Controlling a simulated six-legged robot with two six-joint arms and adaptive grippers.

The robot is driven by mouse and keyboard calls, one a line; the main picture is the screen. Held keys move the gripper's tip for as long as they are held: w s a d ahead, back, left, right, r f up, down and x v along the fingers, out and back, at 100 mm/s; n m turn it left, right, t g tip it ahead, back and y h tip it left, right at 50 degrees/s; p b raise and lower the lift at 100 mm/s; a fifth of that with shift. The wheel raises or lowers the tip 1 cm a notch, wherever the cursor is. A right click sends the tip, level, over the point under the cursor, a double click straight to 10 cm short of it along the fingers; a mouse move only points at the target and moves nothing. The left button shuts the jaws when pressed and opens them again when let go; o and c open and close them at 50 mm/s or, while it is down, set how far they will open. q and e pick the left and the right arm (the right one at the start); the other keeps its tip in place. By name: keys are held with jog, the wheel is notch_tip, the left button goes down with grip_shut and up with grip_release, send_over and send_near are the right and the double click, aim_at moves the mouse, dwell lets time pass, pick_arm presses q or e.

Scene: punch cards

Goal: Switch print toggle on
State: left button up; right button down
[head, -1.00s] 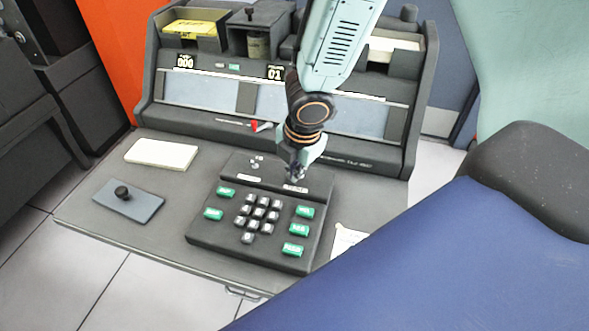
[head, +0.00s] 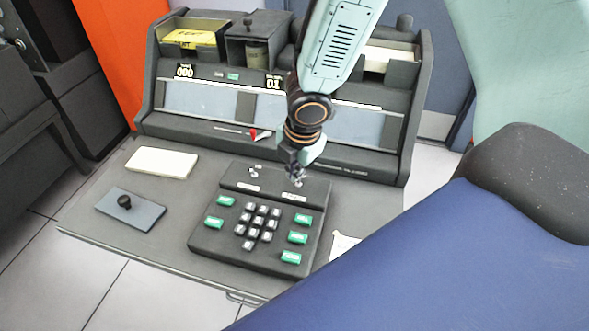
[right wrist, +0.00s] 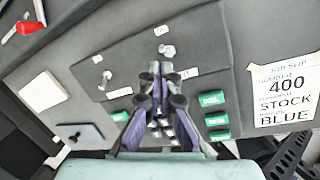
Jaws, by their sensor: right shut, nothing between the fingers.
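The dark keypad unit (head: 207,236) lies on the desk, with two small metal toggles along its upper strip. The left toggle (head: 254,170) stands clear; the right toggle (head: 298,183) is just below my right gripper (head: 295,172). The right wrist view shows the left toggle (right wrist: 106,76) and the right toggle (right wrist: 165,50), each with small white labels too small to read. I cannot tell which is the print toggle. In that view my right gripper (right wrist: 160,72) is shut and empty, its tips near the right toggle. Contact is unclear. My left gripper is not in view.
Black number keys (head: 258,224) and green keys (head: 298,238) cover the keypad. A card stack (head: 161,163) and a knobbed plate (head: 131,209) lie left. A job slip (right wrist: 288,95) lies right. A red-tipped lever (head: 254,134) sits on the machine behind.

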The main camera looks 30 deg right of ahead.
jog(key=shift+r, duration=0.2)
jog(key=v, duration=1.2)
jog(key=shift+f, duration=0.1)
dwell(0.6)
